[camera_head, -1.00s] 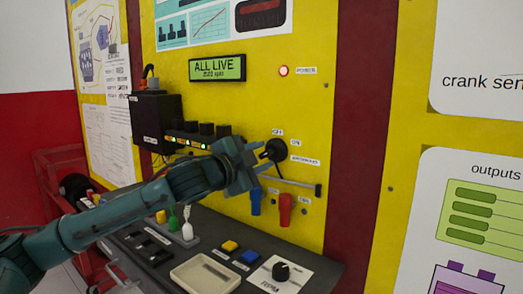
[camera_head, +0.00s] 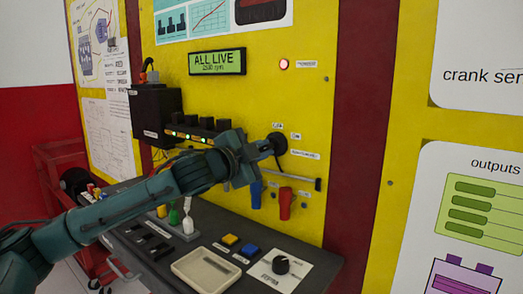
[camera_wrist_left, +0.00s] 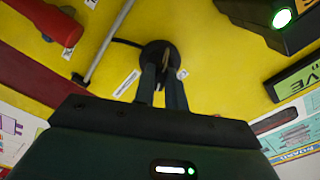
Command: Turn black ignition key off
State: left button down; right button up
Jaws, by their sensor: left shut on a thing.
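The black ignition key sits in a round black switch (camera_head: 278,145) on the yellow panel, with small white labels around it. My left gripper (camera_head: 262,149) reaches it from the left. In the left wrist view the fingers (camera_wrist_left: 163,82) are closed together at the round black switch (camera_wrist_left: 160,58), shut on the key. The key itself is mostly hidden between the fingers, so its exact angle cannot be told. The display (camera_head: 217,62) above reads "ALL LIVE" with a second line of small text. A red lamp (camera_head: 284,64) is lit. My right gripper is not in view.
Blue (camera_head: 256,193) and red (camera_head: 285,203) handles hang below the switch, under a thin grey rod (camera_head: 300,181). A black box (camera_head: 156,115) stands left.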

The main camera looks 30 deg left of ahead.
pick_arm(q)
jog(key=shift+n, duration=0.5)
jog(key=n, duration=0.3)
jog(key=shift+n, duration=0.4)
jog(key=n, duration=0.2)
jog(key=shift+n+p, duration=0.3)
jog(key=shift+n, duration=0.1)
jog(key=shift+n+p, duration=0.35)
jog(key=shift+n, duration=1.35)
jog(key=shift+n+p, duration=0.4)
jog(key=shift+n, duration=0.1)
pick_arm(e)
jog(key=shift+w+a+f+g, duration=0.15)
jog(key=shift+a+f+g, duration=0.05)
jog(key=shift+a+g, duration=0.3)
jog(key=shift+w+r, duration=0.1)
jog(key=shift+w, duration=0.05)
